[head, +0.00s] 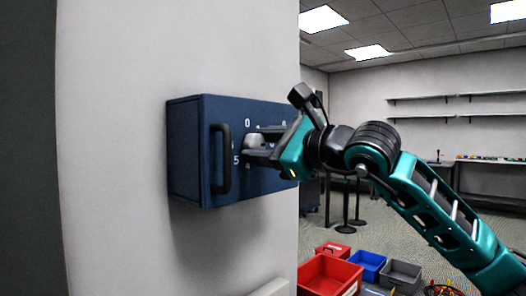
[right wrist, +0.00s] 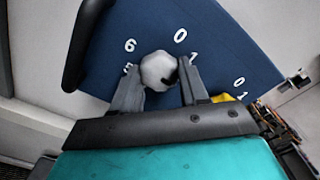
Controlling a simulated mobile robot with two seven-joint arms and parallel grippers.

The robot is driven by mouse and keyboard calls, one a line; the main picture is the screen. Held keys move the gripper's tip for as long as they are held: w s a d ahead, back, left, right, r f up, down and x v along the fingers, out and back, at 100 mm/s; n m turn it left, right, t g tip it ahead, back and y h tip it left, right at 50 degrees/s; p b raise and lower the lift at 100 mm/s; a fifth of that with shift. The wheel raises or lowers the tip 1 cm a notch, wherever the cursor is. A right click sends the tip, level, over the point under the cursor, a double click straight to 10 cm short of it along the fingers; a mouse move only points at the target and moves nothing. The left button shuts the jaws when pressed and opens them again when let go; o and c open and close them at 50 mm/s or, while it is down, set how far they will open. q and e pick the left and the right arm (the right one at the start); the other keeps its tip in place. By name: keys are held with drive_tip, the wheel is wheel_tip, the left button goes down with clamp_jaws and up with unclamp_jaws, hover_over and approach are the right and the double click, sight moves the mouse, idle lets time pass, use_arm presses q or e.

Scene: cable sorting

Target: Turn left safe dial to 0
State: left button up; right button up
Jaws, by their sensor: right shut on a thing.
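A dark blue safe (head: 188,150) is fixed to the white wall, with a black handle (head: 221,158) at the left of its front. The left dial (head: 255,142) is a light grey knob, ringed by white numbers; 0 stands above it in the head view. In the right wrist view the left dial (right wrist: 158,68) shows a dark mark at its lower right. My right gripper (head: 262,148) is shut on this dial, with one finger on each side. The fingers hide some numbers. My left gripper is not in view.
A second set of numbers (right wrist: 239,90) lies right of the left dial, beside a partly hidden yellow piece (right wrist: 222,98). Red (head: 330,275), blue (head: 368,264) and grey (head: 400,275) bins stand on the floor. Shelves (head: 435,97) line the far wall.

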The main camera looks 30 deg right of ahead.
drive_tip(key=n, duration=0.4)
drive_tip(key=shift+n, duration=0.3)
drive_tip(key=n, duration=0.4)
drive_tip(key=shift+r+n, duration=0.1)
drive_tip(key=shift+n, duration=0.2)
drive_tip(key=n, duration=0.4)
drive_tip(key=shift+n, duration=0.3)
drive_tip(key=shift+r+n+p, duration=0.1)
drive_tip(key=shift+n+p, duration=0.3)
drive_tip(key=shift+n, duration=1.7)
drive_tip(key=o, duration=1.1)
drive_tip(key=shift+s, duration=0.1)
